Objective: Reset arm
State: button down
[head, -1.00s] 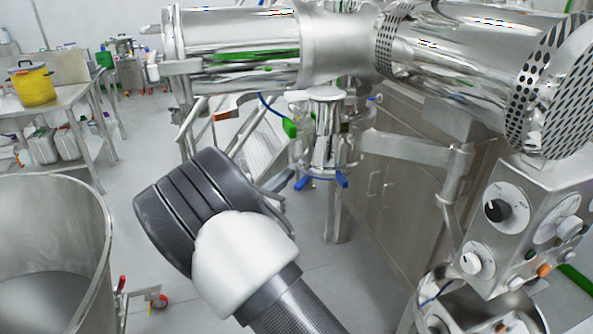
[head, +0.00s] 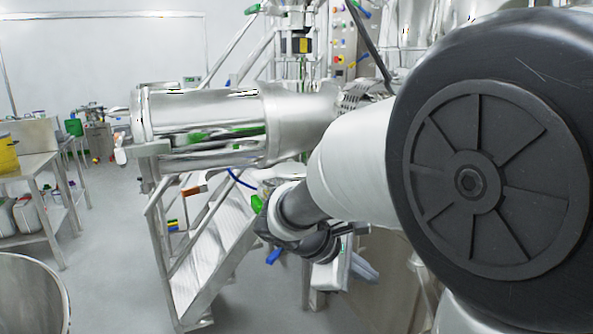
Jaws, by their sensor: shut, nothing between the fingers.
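My arm fills the right side of the head view, with a large dark round joint close to the camera. Its white and grey links reach left and away from me to a dark wrist. My gripper (head: 362,268) shows small beyond the wrist, low in the middle of the view. It is shut and holds nothing. Part of it is hidden behind the wrist.
A steel cylindrical machine (head: 205,125) lies behind the arm. White-treaded steps (head: 215,255) stand below it. A steel table (head: 28,162) with a yellow container (head: 8,157) is at left, above a steel drum's rim (head: 62,290). Grey floor (head: 110,240) is clear between.

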jog(key=s+r+m+y+p, duration=0.1)
jog(key=s+r+m+y, duration=0.3)
jog(key=s+m, duration=0.3)
jog(key=s+r+m+t+y+p, duration=0.1)
jog(key=s+r+m+y, duration=0.2)
jog(key=s+m, duration=0.3)
jog(key=s+y, duration=0.1)
jog(key=s, duration=0.4)
jog(key=shift+s+d+r+m, duration=0.2)
jog(key=shift+s+r+m, duration=0.1)
jog(key=shift+r+m, duration=0.1)
